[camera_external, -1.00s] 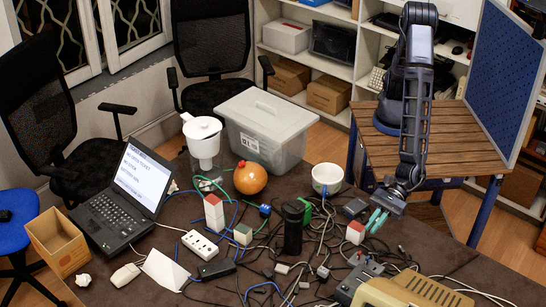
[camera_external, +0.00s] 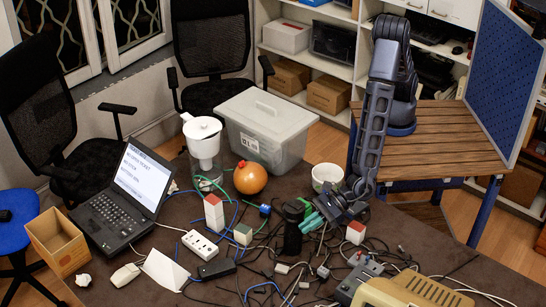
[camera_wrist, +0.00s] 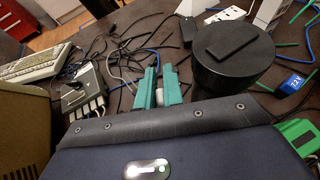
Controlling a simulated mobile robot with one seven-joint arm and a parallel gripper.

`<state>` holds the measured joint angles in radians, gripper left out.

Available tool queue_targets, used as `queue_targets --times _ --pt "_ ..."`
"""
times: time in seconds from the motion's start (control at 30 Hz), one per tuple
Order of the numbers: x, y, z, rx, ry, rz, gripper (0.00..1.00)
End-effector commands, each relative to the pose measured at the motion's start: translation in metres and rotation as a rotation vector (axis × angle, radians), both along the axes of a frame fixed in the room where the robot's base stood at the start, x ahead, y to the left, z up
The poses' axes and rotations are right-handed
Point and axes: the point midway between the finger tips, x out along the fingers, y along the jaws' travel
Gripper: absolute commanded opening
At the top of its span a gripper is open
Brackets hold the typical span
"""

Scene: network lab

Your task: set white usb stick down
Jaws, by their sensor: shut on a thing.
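My gripper (camera_external: 312,218) has teal fingers and is low over the cluttered dark table, just right of the black cylinder (camera_external: 293,228). In the wrist view its fingertips (camera_wrist: 159,84) are close together around a small white piece, the white usb stick (camera_wrist: 158,98). Most of the stick is hidden between the fingers. The stick cannot be made out in the external view. I cannot tell whether it touches the table or the cables below.
Many tangled cables (camera_wrist: 118,62) lie under and around the fingers. The black cylinder (camera_wrist: 232,58) stands close at the right. A grey box with connectors (camera_wrist: 92,92) and a keyboard (camera_wrist: 35,64) are at the left. A white bowl (camera_external: 327,177) is behind the gripper.

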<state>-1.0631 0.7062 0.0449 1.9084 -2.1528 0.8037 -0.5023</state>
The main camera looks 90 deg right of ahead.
Motion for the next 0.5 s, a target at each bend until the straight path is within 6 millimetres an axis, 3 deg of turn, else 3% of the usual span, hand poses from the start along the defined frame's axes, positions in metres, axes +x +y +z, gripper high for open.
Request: queue_targets --times 0.3,0.5 --pt "-0.001 0.000 -0.070 -0.001 0.002 0.001 0.00" --pt "-0.001 0.001 -0.099 -0.001 0.001 0.001 0.00"
